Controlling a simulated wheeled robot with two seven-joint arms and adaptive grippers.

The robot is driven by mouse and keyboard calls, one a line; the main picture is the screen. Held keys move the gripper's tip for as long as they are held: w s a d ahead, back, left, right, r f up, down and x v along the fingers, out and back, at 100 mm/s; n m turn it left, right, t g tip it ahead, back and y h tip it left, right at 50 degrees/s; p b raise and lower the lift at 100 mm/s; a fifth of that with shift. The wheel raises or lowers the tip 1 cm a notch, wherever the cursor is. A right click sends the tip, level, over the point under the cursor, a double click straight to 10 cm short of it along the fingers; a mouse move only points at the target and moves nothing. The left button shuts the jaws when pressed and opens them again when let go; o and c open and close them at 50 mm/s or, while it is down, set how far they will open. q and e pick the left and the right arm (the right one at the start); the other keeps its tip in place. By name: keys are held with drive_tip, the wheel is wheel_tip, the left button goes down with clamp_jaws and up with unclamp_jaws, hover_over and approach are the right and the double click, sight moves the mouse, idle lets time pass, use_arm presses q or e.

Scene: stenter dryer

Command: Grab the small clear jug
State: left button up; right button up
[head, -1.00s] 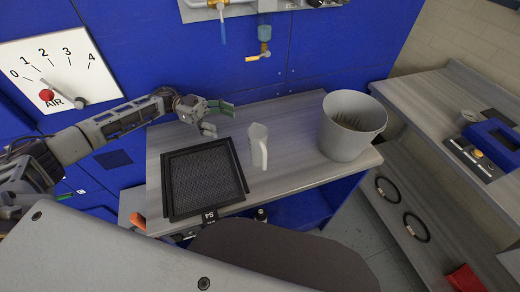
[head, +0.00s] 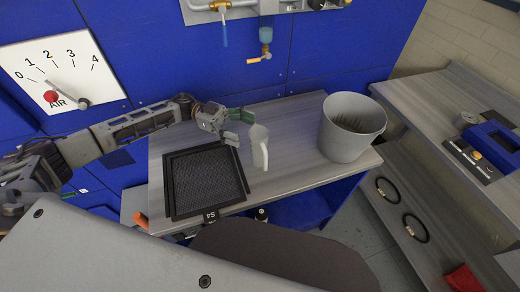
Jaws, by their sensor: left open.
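The small clear jug (head: 259,146) looks pale and whitish and stands upright on the grey shelf, with its handle toward the front right. My left gripper (head: 243,127) is open and comes in from the left at the jug's upper left. One finger is behind the jug's rim side and the other is close to its left side. I cannot tell whether a finger touches the jug. My right gripper does not show.
A black mesh tray (head: 206,212) lies left of the jug, under my left arm. A grey bucket (head: 345,145) stands to the right on the shelf (head: 290,170).

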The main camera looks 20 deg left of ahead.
sight(261, 135)
use_arm(q)
drive_tip(key=shift+s+d, duration=0.15)
drive_tip(key=shift+d, duration=0.6)
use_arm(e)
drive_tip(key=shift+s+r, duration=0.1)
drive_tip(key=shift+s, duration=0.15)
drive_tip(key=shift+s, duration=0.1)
use_arm(q)
drive_tip(key=shift+s+d+r+p, duration=0.1)
drive_tip(key=shift+s+d+p, duration=0.1)
drive_tip(key=shift+d, duration=0.45)
drive_tip(key=shift+s+d+r+p, duration=0.1)
drive_tip(key=shift+d+p, duration=0.05)
drive_tip(key=shift+d, duration=0.45)
drive_tip(key=shift+s+d+r+p, duration=0.1)
drive_tip(key=shift+s+d+p, duration=0.1)
drive_tip(key=shift+d, duration=0.45)
drive_tip(key=shift+s+d, duration=0.1)
drive_tip(key=shift+d, duration=0.55)
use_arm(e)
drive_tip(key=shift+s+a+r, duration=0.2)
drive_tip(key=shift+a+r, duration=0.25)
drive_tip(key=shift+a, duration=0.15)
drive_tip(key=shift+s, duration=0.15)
